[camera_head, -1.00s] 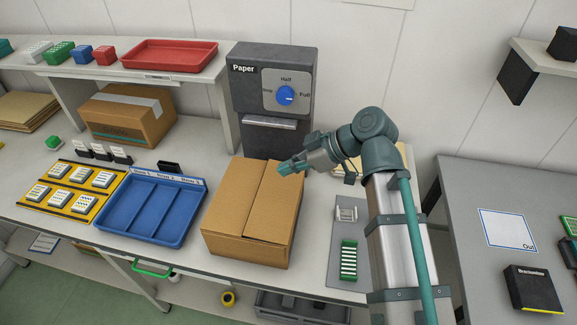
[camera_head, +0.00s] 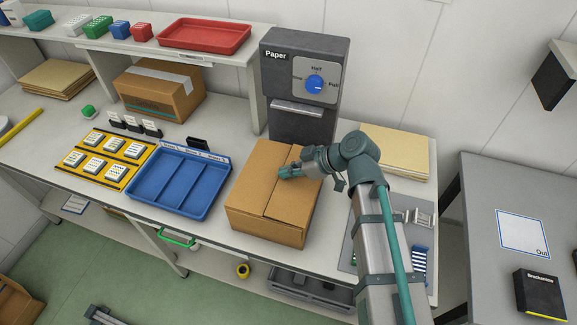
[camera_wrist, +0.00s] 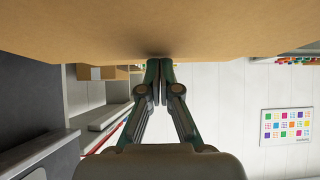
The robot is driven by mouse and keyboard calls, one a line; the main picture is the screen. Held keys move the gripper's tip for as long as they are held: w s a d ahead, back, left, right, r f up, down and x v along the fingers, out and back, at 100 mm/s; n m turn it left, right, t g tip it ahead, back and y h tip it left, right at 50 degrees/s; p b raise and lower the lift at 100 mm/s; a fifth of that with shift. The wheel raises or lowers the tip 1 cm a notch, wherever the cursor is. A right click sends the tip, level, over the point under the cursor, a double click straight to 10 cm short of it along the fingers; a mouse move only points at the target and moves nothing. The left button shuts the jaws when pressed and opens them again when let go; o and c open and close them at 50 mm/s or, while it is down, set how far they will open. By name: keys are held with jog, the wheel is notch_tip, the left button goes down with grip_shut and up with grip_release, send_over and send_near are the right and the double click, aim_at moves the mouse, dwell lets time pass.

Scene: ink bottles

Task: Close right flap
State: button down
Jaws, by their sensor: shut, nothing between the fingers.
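The cardboard box (camera_head: 260,225) stands on the white table in front of the paper machine. Its left flap (camera_head: 258,172) and right flap (camera_head: 291,205) lie about flat over the top and meet along a seam. My gripper (camera_head: 283,175) is shut and empty, at the far part of the top near the seam. In the wrist view, its shut fingertips (camera_wrist: 155,64) are against or very close to a broad cardboard face (camera_wrist: 150,25). Exact contact is hard to tell. My arm comes in from the right and hides the far right corner of the box.
A blue divided tray (camera_head: 180,185) stands left of the box. The dark paper machine (camera_head: 300,85) is right behind it. A grey mat with small racks (camera_head: 419,258) lies to the right, partly behind my arm. A paper stack (camera_head: 395,150) lies behind.

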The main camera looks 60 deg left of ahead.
jog(key=shift+f, duration=0.1)
jog(key=f+b, duration=0.1)
jog(key=b, duration=0.1)
jog(key=shift+s+a+f+b, duration=0.1)
jog(key=shift+a+f+b, duration=0.05)
jog(key=shift+f+b, duration=0.2)
jog(key=shift+d+f, duration=0.1)
jog(key=shift+d, duration=0.15)
dwell(0.3)
